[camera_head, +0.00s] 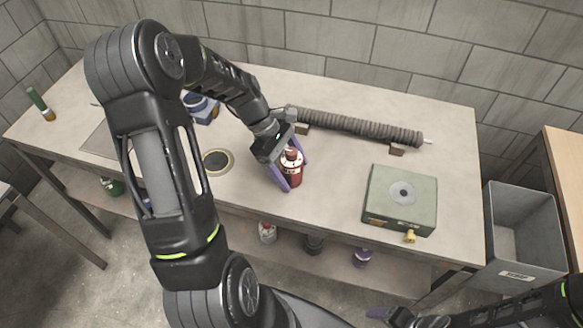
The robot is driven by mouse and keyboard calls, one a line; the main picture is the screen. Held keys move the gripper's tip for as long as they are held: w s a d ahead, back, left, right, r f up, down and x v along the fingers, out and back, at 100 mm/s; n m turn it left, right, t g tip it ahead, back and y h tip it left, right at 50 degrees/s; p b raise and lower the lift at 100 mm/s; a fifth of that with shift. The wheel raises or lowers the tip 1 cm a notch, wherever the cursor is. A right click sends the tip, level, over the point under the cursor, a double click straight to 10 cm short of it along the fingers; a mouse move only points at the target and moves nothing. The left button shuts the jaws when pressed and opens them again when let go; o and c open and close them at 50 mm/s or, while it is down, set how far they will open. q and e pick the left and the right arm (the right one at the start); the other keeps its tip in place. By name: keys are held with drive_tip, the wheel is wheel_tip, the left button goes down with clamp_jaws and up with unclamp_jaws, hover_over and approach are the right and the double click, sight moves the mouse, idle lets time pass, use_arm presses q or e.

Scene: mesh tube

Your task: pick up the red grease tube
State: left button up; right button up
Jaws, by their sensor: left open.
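The red grease tube (293,175) stands upright on the workbench (330,205), near its front edge, with a pale label and a dark red top. My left gripper (296,174) reaches down over it from the upper left. Its purple fingers are open, one on each side of the tube. I cannot tell whether either finger touches it. The gripper body hides a little of the tube's surroundings. My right gripper (378,313) shows only in part at the bottom edge, low and away from the tube, and its opening is unclear.
A ribbed grey hose (360,125) lies on supports behind the tube. A green metal box (402,195) with a brass fitting stands to the right. A grey bin (520,230) stands right of the bench. Several containers stand on the lower shelf.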

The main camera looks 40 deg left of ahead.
sight(291, 151)
use_arm(q)
drive_tip(key=shift+c, duration=0.6)
clamp_jaws()
idle(0.4)
drive_tip(key=shift+r, duration=0.1)
wheel_tip(291, 151, up, 10)
drive_tip(key=shift+f+b, duration=0.1)
drive_tip(key=shift+b, duration=0.35)
idle(0.4)
